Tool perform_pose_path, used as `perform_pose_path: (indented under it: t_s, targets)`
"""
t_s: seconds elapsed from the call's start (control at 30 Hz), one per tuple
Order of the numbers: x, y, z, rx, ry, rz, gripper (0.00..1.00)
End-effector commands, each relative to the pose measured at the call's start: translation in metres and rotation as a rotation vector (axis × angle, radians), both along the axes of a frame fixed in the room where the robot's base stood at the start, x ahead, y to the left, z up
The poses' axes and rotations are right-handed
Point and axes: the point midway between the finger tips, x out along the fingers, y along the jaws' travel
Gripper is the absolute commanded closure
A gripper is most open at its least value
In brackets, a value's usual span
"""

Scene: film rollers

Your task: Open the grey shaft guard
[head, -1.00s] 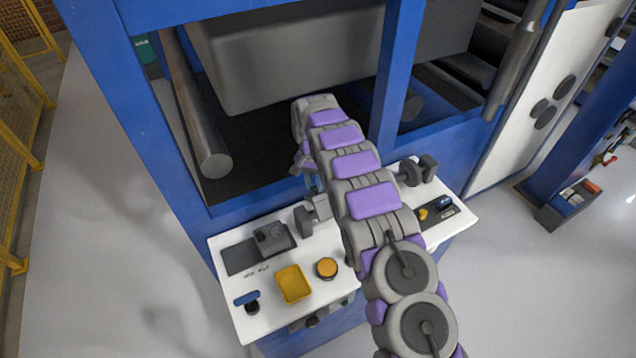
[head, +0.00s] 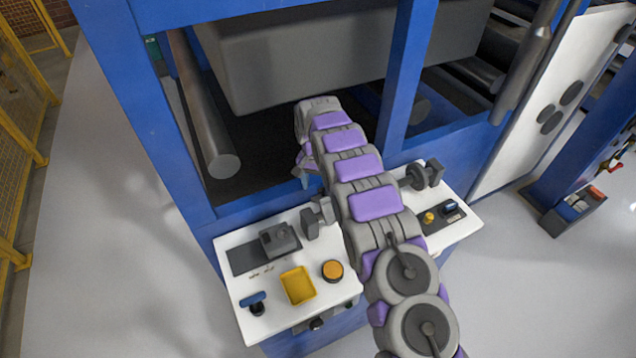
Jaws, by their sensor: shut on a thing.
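My arm reaches over the white control shelf (head: 245,318) and bends down at its far end. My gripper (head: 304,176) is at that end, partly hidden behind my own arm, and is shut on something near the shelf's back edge. The held part is mostly hidden; I take it to be the grey shaft guard. A small grey piece (head: 327,209) shows beside my arm, next to a dark round shaft end (head: 310,223). I cannot tell how far the guard is open. Another dark shaft end (head: 416,178) stands on the right of my arm.
A blue frame post (head: 405,80) stands close right of my arm. A large grey box (head: 330,55) hangs behind, with a grey roller (head: 208,120) on its left. A yellow tray (head: 298,285) and an orange button (head: 332,271) are on the shelf.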

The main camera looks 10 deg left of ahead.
Motion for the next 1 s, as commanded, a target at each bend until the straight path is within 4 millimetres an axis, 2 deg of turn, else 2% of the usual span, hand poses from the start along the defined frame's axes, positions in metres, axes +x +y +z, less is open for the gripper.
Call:
perform_pose_path:
  t_s: [0.03, 0.63, 0.77, 1.0]
  targets:
    - [-0.003, 0.000, -0.005, 0.003, 0.010, 0.002, 0.48]
    - [0.000, -0.005, 0.001, 0.002, 0.004, -0.001, 0.48]
    - [0.001, -0.004, 0.014, 0.003, 0.001, -0.001, 0.48]
    - [0.002, -0.001, 0.056, 0.006, -0.002, 0.001, 0.48]
